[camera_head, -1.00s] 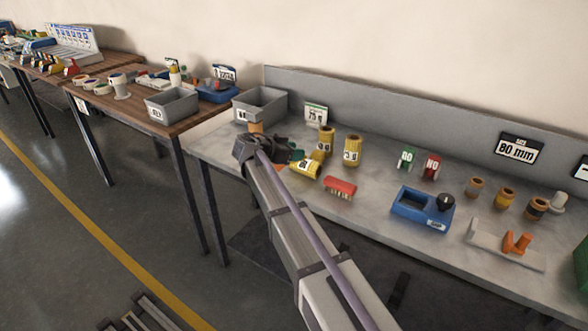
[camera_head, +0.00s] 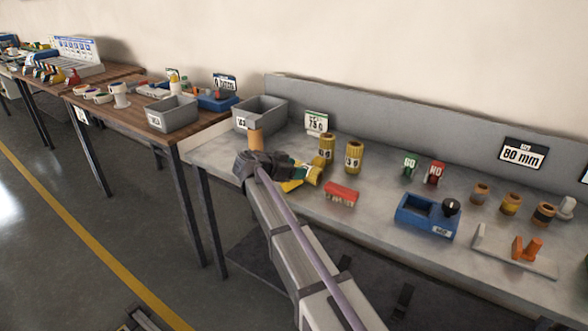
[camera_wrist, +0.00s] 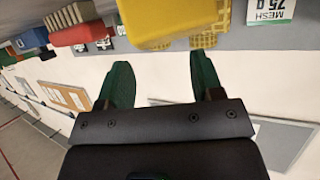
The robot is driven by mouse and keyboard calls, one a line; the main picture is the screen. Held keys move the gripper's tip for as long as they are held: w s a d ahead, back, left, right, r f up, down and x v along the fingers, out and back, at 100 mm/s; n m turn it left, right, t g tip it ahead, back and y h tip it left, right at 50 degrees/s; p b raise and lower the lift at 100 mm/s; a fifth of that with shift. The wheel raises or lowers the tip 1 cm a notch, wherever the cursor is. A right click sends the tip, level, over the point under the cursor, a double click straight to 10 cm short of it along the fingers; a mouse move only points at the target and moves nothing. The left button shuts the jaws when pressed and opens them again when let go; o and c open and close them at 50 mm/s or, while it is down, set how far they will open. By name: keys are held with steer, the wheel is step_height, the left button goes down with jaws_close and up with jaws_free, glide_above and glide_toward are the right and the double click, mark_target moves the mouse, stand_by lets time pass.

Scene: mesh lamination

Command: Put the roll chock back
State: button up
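My gripper (camera_head: 288,174) is low over the left part of the grey bench. In the wrist view its two green fingers (camera_wrist: 160,66) stand apart, with nothing visible held between them. An orange V-shaped piece (camera_head: 526,248) sits on a light grey plate at the right.
Two yellow rolls (camera_head: 353,156) stand upright behind the gripper, near a 75 g sign (camera_head: 316,122). A red brush (camera_head: 342,193) lies just right of it. A grey bin (camera_head: 262,112) stands behind left. A blue holder (camera_head: 425,215) is farther right.

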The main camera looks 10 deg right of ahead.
steer(key=shift+o, duration=0.6)
steer(key=shift+r, duration=0.25)
steer(key=shift+r+p, duration=0.55)
steer(key=shift+p, duration=0.25)
steer(key=p+v, duration=0.4)
steer(key=v, duration=0.8)
steer(key=s+d+f+n+g+y, duration=0.2)
steer(key=s+d+f+n+y, duration=0.3)
steer(key=s, duration=0.5)
steer(key=s+d+f+n+g+y, duration=0.2)
steer(key=s+d+f+n, duration=0.15)
steer(key=s+d, duration=0.45)
steer(key=s+a+f+n+g+y, duration=0.1)
steer(key=s+n+y, duration=0.15)
steer(key=s, duration=0.35)
steer(key=s+a+f+n+y, duration=0.1)
steer(key=s+f+n+y, duration=0.15)
steer(key=s, duration=0.35)
step_height(320, 180, up, 8)
steer(key=p, duration=0.7)
steer(key=shift+w+a, duration=0.25)
steer(key=shift+w, duration=0.1)
